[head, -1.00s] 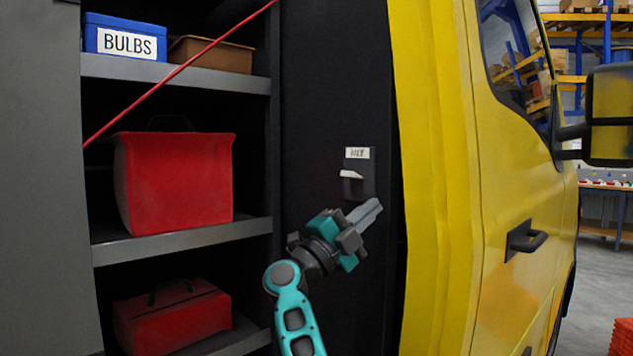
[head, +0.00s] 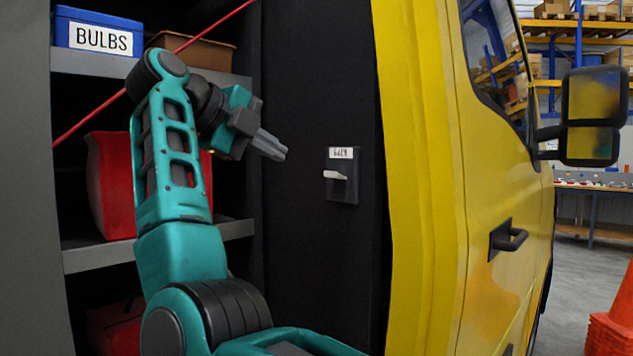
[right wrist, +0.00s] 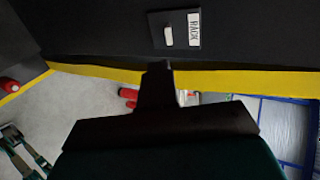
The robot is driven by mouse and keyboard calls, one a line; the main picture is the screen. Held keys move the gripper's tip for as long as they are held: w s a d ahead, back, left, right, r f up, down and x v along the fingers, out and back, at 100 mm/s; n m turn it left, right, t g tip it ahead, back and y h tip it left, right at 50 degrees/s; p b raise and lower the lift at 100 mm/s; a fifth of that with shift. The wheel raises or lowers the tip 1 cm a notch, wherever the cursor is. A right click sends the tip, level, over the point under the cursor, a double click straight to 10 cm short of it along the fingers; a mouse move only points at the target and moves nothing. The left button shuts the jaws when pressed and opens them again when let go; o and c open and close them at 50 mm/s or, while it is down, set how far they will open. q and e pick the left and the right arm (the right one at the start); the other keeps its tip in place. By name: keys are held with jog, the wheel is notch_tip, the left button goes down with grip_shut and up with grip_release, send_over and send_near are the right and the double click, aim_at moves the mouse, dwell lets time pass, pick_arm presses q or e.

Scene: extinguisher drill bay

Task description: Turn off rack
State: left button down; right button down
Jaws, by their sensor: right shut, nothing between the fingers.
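The rack switch (head: 342,190) is a dark plate on the black panel beside the shelves, with a white label above a short white lever (head: 335,175). In the right wrist view the plate (right wrist: 182,41) shows near the top, with the label reading RACK (right wrist: 194,29) and the white lever (right wrist: 168,36). My right gripper (head: 284,153) is shut and empty. In the head view its fingertips point toward the switch from the left, slightly above lever height and apart from it. My left gripper is not in view.
Shelves (head: 100,258) on the left hold a blue BULBS bin (head: 98,32), a brown bin (head: 197,51) and red bags, partly behind my arm. A red line crosses them diagonally. The yellow vehicle (head: 425,180) with its door handle (head: 508,240) stands right of the switch.

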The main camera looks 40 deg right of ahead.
jog(key=shift+d, duration=0.1)
send_near(335, 187)
jog(key=b+x, duration=0.1)
jog(key=x, duration=0.4)
jog(key=shift+d, duration=0.2)
jog(key=shift+w+d+f, duration=0.1)
jog(key=shift+d+f, duration=0.25)
jog(key=shift+d, duration=0.35)
jog(key=shift+f, duration=0.1)
